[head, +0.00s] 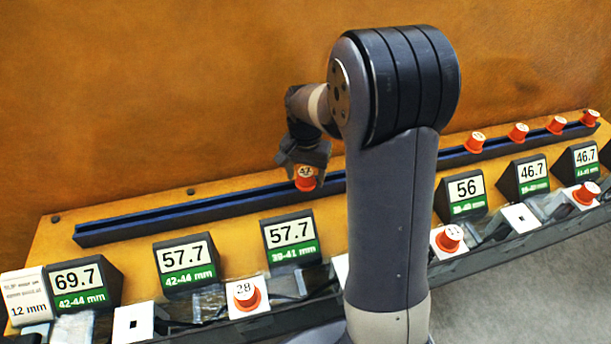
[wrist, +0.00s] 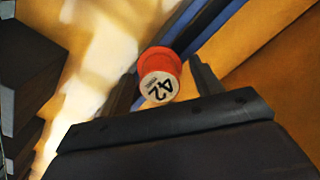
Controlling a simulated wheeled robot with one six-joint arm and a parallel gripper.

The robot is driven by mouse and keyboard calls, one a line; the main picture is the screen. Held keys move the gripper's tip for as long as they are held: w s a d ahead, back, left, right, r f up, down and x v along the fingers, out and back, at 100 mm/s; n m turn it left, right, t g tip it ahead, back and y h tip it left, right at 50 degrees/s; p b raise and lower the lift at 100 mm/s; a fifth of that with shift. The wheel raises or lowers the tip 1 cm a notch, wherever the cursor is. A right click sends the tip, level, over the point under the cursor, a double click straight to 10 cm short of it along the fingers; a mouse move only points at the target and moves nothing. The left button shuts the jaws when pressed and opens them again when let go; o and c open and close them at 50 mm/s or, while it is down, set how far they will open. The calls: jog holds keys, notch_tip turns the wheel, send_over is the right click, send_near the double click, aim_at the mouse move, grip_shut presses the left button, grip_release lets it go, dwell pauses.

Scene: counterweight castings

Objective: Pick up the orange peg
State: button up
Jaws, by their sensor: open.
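An orange peg with a pale top marked 42 (wrist: 160,77) sits between the two fingers of my gripper (wrist: 166,84) in the wrist view, with the jaws apart around it. In the head view the same peg (head: 305,184) shows just under my gripper (head: 304,166), at the dark blue rail (head: 215,208). The peg's lower end is hidden, so I cannot tell how it sits on the rail. Other orange pegs stand at the rail's right part, such as one (head: 475,142), and on white squares in front, such as the one marked 28 (head: 247,296).
Dark label blocks stand in front of the rail, reading 69.7 (head: 80,281), 57.7 (head: 186,262) and 56 (head: 464,195), among others. An empty white square with a hole (head: 133,323) lies at the front left. The rail's left part is bare.

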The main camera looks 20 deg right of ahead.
aim_at(305, 171)
jog(key=c, duration=0.8)
notch_tip(305, 171, up, 10)
jog(key=shift+b, duration=0.6)
